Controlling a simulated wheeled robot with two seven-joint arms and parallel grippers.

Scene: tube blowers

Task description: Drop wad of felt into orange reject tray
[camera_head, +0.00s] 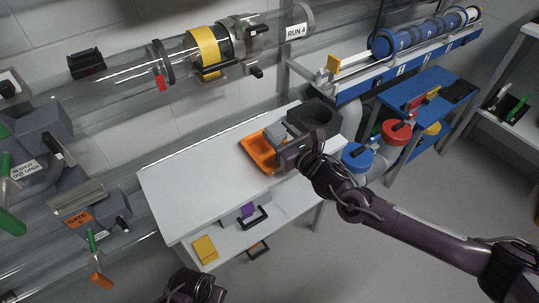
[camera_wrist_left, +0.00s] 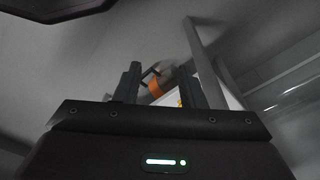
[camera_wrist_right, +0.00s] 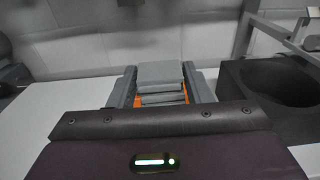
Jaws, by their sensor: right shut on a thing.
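The orange reject tray (camera_head: 258,156) sits on the white bench top, and a bit of its orange (camera_wrist_right: 138,101) shows behind the fingers in the right wrist view. My right gripper (camera_head: 283,141) is over the right part of the tray. It is shut on the grey wad of felt (camera_wrist_right: 160,75), a blocky grey piece between the fingers. Whether the wad touches the tray floor I cannot tell. My left gripper (camera_wrist_left: 160,88) is open and empty, away from the bench; its arm shows at the bottom of the head view.
A dark grey block with a round hole (camera_head: 322,122) stands right beside the tray. The left of the white bench (camera_head: 190,190) is clear. Clear tubes run along the wall behind. Canisters with blue and red lids (camera_head: 397,131) stand to the right.

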